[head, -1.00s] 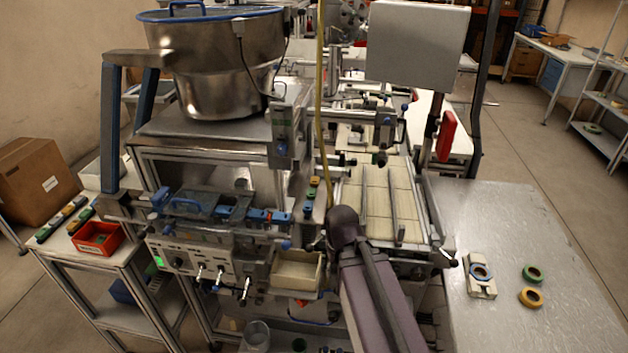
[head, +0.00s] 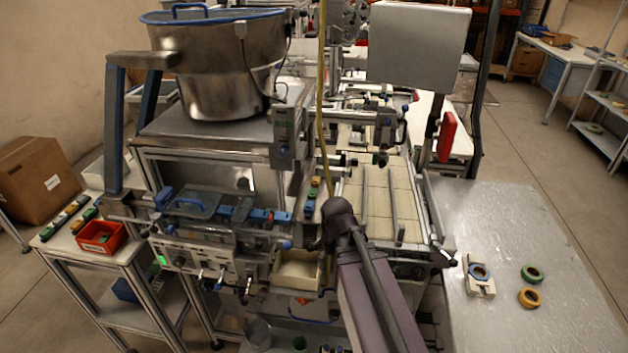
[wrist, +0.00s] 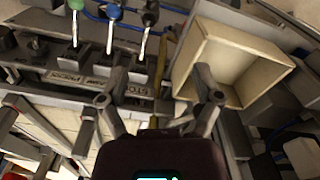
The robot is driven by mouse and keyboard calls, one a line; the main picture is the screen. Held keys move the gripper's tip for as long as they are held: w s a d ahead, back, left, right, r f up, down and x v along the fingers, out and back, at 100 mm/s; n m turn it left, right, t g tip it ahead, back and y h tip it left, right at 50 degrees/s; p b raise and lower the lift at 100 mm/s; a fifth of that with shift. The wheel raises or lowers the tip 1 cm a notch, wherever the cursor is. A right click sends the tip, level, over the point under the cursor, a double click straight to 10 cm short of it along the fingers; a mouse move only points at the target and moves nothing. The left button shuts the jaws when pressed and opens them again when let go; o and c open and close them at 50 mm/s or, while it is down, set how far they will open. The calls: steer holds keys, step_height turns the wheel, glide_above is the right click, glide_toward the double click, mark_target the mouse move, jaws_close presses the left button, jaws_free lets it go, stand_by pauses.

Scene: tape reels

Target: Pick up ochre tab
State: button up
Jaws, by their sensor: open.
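No piece is clearly identifiable as the ochre tab. Small coloured pieces, one yellowish (head: 316,182), lie in a narrow column beside the machine's rail in the head view. Ochre and other coloured pieces also sit on strips (head: 65,217) on the left bench. An ochre ring (head: 529,298) lies flat on the right metal table. My gripper (wrist: 158,98) is open in the wrist view, with nothing visible between its fingers. It is above the machine front, between the switch panel and a cream bin (wrist: 257,88). My arm hides it in the head view.
Toggle levers with green, blue and black knobs (wrist: 113,12) stand close to my gripper. A red bin (head: 101,237) is on the left bench.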

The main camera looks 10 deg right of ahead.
steer(key=w+r+m+p, duration=0.1)
steer(key=w+r+p, duration=0.4)
steer(key=w, duration=0.6)
steer(key=w+d+r+m+p, duration=0.1)
steer(key=w+r+p, duration=0.5)
steer(key=w, duration=0.5)
steer(key=w+r+m+p, duration=0.1)
steer(key=w+r+p, duration=0.5)
steer(key=w, duration=0.5)
steer(key=shift+d+r+m, duration=0.3)
steer(key=shift+d+m, duration=0.05)
steer(key=shift+m, duration=0.05)
steer(key=shift+f, duration=0.15)
steer(key=b, duration=0.9)
glide_above(315, 182)
steer(key=f, duration=0.8)
steer(key=shift+w+d+f, duration=0.1)
steer(key=shift+d+f, duration=0.1)
steer(key=shift+a+f+b, duration=0.15)
steer(key=shift+f+b, duration=2.35)
steer(key=shift+f, duration=0.1)
steer(key=shift+c, duration=0.2)
steer(key=c, duration=0.8)
